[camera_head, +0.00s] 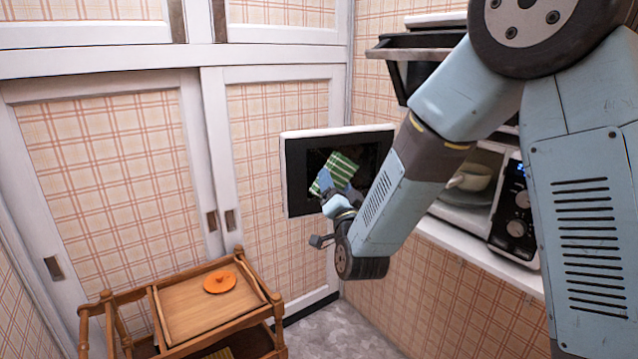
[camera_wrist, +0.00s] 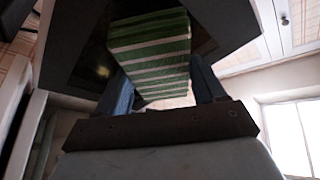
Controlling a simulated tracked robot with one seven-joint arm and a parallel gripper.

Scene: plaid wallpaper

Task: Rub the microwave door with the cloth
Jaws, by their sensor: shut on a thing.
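The microwave door (camera_head: 297,172) stands swung open, with a white edge and a dark inner panel facing me. The green and white striped cloth (camera_head: 343,166) is in front of the dark panel. My gripper (camera_head: 338,192) is shut on the cloth. In the wrist view the cloth (camera_wrist: 150,45) stands out from between my fingers (camera_wrist: 160,92), with the dark door panel (camera_wrist: 85,50) behind it. I cannot tell whether the cloth touches the panel. The microwave (camera_head: 515,215) is partly hidden by my arm.
A pale bowl (camera_head: 474,178) sits inside the open microwave. A wooden cart (camera_head: 190,338) with an orange lid (camera_head: 219,282) on top stands at the lower left. A dark hood-like shelf (camera_head: 395,55) is above. White-framed cupboard doors (camera_head: 215,150) are behind the microwave door.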

